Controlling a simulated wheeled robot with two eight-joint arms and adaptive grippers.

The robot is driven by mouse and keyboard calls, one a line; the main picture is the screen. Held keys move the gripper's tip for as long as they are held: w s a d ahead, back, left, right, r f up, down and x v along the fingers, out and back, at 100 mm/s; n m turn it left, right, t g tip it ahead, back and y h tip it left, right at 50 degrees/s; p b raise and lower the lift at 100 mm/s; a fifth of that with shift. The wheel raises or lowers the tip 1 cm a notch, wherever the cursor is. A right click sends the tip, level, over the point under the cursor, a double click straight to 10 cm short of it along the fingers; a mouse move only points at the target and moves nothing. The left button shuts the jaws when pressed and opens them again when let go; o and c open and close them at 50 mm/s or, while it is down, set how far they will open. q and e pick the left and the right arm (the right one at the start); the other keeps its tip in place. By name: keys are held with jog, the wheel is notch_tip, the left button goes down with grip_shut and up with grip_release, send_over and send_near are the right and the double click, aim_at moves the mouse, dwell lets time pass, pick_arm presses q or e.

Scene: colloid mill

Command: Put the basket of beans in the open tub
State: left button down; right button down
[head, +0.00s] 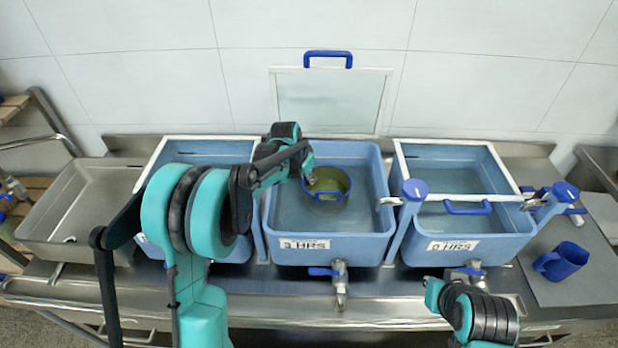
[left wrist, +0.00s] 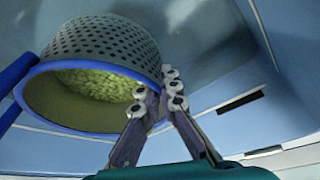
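The basket of beans (head: 340,200) has a perforated metal wall, a blue rim and blue handles, with green beans inside. In the head view it is inside the open middle tub (head: 384,235). My left gripper (head: 309,178) is at the basket's left edge. In the left wrist view the basket (left wrist: 105,42) looks tilted, and the fingers of the gripper (left wrist: 155,92) close around its rim, one inside and one outside. Whether the basket touches the tub floor cannot be told.
The middle tub's clear lid (head: 330,100) stands raised behind it. A blue tub with a closed lid (head: 450,168) is on the right, another (head: 190,150) behind my left arm.

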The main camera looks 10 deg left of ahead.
pick_arm(q)
jog(key=c, duration=1.7)
grip_release()
jog(key=shift+r, duration=0.1)
jog(key=shift+r, duration=0.25)
jog(key=p+v, duration=0.4)
jog(key=v, duration=0.7)
jog(key=s+r+n, duration=0.1)
jog(key=s+r, duration=0.4)
jog(key=s, duration=0.4)
jog(key=s+f+n+t, duration=0.1)
jog(key=s, duration=0.5)
jog(key=s+f+n+t+y, duration=0.1)
jog(key=s, duration=0.6)
jog(key=s+f+n+t, duration=0.1)
jog(key=s, duration=0.5)
jog(key=shift+s+f+n+y, duration=0.2)
jog(key=shift+n+y, duration=0.2)
